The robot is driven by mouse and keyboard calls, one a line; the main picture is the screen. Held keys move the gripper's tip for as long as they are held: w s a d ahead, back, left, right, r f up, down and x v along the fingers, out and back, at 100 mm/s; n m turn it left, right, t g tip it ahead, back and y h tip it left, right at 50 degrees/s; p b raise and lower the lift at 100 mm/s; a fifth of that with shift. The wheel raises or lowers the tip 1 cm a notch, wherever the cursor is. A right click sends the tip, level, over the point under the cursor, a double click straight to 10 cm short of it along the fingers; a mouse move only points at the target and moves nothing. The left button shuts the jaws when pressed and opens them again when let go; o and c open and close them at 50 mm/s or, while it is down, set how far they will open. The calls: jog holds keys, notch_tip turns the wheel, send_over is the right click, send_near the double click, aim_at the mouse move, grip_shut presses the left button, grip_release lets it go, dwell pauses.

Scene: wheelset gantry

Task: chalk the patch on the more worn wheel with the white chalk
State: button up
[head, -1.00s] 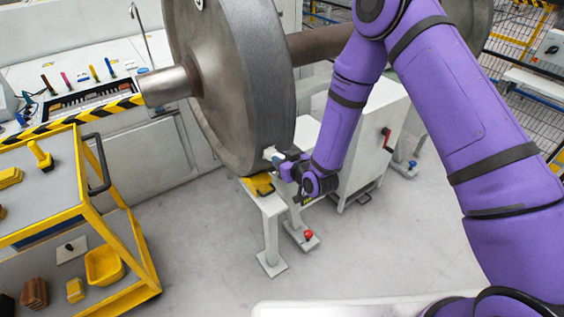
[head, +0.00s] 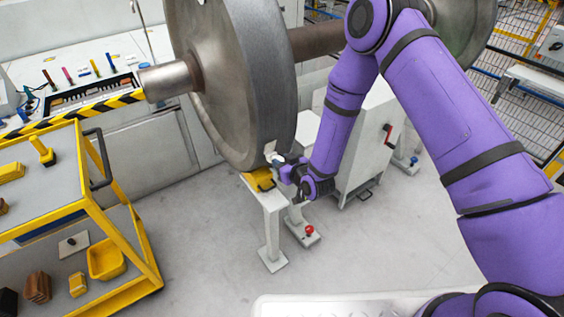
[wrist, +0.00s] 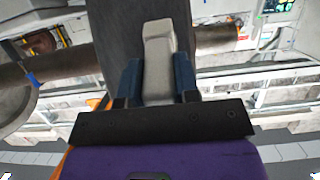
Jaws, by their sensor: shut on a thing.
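The near wheel (head: 235,90) of the wheelset stands large in the head view, and its dark tread (wrist: 112,25) fills the middle of the wrist view. The far wheel (head: 470,30) is partly behind my arm. My gripper (head: 281,162) is at the lower right of the near wheel's tread. In the wrist view its blue fingers are shut on the white chalk (wrist: 158,62), a pale block pointing toward the tread. A small whitish spot (head: 270,147) shows on the tread just above the gripper. I cannot tell whether the chalk touches the wheel.
A yellow-framed cart (head: 90,205) stands at the left, with a yellow bin (head: 106,260) on its lower shelf. Coloured markers stand on the bench (head: 125,50) behind. A white stand (head: 270,225) is below the wheel. The floor in front is clear.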

jog(key=shift+s+d+f, duration=0.25)
jog(key=shift+s+d, duration=0.3)
jog(key=shift+s, duration=0.25)
jog(key=shift+s+d+f, duration=0.25)
jog(key=shift+s+d, duration=0.25)
jog(key=shift+s, duration=0.25)
jog(key=shift+s+d+f, duration=0.25)
jog(key=shift+s+d, duration=0.3)
jog(key=shift+s, duration=0.25)
jog(key=shift+s+d+f, duration=0.2)
jog(key=shift+s+d, duration=0.2)
jog(key=shift+s, duration=0.2)
jog(key=shift+s+d+f, duration=0.2)
jog(key=shift+s+d, duration=0.2)
jog(key=shift+s, duration=0.2)
